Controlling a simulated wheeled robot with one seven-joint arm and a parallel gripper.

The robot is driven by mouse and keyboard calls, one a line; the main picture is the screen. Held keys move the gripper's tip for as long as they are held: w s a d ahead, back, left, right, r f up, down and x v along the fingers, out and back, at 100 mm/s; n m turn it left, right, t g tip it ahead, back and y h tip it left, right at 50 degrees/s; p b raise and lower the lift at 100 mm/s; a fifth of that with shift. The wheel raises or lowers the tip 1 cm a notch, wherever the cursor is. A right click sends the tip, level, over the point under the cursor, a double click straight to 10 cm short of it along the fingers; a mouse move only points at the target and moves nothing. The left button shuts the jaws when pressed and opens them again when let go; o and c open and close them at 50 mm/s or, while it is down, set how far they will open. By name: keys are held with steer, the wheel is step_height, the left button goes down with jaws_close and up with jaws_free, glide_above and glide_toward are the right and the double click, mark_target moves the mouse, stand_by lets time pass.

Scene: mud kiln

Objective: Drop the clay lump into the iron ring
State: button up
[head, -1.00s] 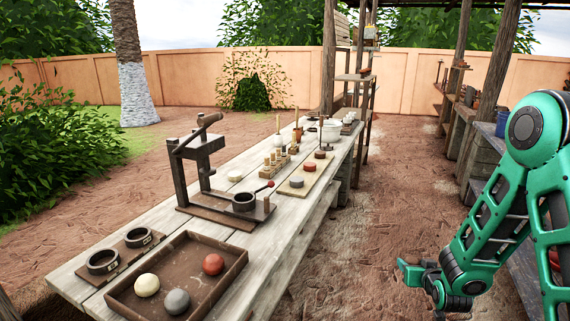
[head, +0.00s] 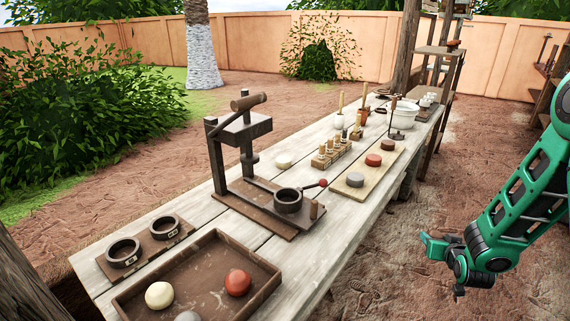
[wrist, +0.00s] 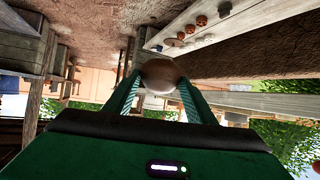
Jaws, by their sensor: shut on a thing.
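My gripper (head: 432,246) hangs in the air beyond the table's right side in the head view. In the wrist view its two fingers are shut on a rounded brownish clay lump (wrist: 160,76). The held lump cannot be made out in the head view. A dark iron ring (head: 288,201) sits on the wooden base of a lever press, far to the left of my gripper. Two more dark rings (head: 123,252) (head: 164,228), with small pale labels, lie on a board at the table's near left.
A brown tray (head: 268,262) at the near end holds cream, grey and red lumps. The press (head: 218,160) stands tall beside its ring, with a red-tipped handle. A board (head: 352,192) with discs and a stamp rack (head: 335,153) stand behind. Bare ground lies right of the table (head: 262,240).

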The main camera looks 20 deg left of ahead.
steer(key=shift+w+d, duration=0.25)
steer(key=shift+w, duration=0.1)
